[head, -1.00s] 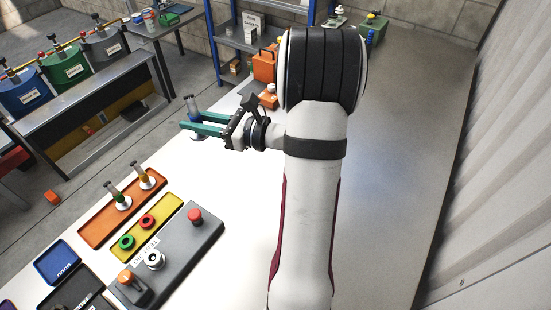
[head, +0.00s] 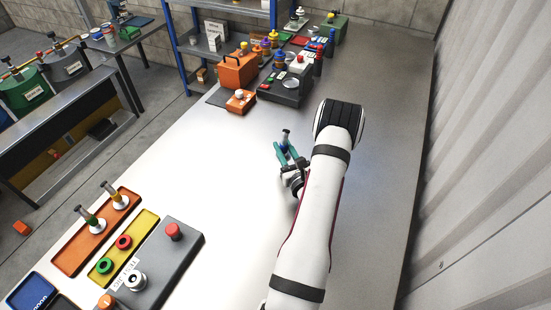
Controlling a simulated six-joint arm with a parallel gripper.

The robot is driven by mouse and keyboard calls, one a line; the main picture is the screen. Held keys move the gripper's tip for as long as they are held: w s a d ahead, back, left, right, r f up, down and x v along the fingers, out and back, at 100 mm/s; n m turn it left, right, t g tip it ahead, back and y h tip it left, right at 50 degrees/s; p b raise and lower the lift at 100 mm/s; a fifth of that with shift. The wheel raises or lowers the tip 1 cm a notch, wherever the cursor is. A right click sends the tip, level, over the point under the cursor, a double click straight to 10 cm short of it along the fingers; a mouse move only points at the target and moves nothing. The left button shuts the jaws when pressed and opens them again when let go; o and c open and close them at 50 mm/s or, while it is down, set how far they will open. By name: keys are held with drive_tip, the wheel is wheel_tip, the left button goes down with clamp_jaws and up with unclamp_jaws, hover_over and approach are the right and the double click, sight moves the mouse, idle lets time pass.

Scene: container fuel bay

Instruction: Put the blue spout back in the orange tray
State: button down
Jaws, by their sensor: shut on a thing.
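The blue spout (head: 285,139) stands roughly upright between the teal fingers of my gripper (head: 284,147). It has a dark grey tip and a blue collar, and its lower part is hidden by the fingers. My gripper is shut on it over the middle of the white table, well to the right of the tray. The orange tray (head: 70,262) lies at the left on the table. A green spout (head: 92,219) and an orange spout (head: 115,197) stand in it, and its near end is bare.
A yellow tray (head: 130,247) with a green ring and a red ring lies beside the orange tray. A grey control box (head: 165,265) with a red button sits right of it. An orange toolbox (head: 238,71) and several bottles stand at the back. The middle table (head: 205,170) is clear.

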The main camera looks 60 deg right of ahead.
sight(276, 166)
drive_tip(key=w+f, duration=0.1)
drive_tip(key=w, duration=0.1)
drive_tip(key=shift+w+f, duration=0.3)
drive_tip(key=shift+f, duration=0.05)
drive_tip(key=shift+d+f, duration=0.1)
drive_tip(key=shift+f, duration=1.8)
drive_tip(key=c, duration=0.7)
unclamp_jaws()
drive_tip(key=shift+f, duration=0.15)
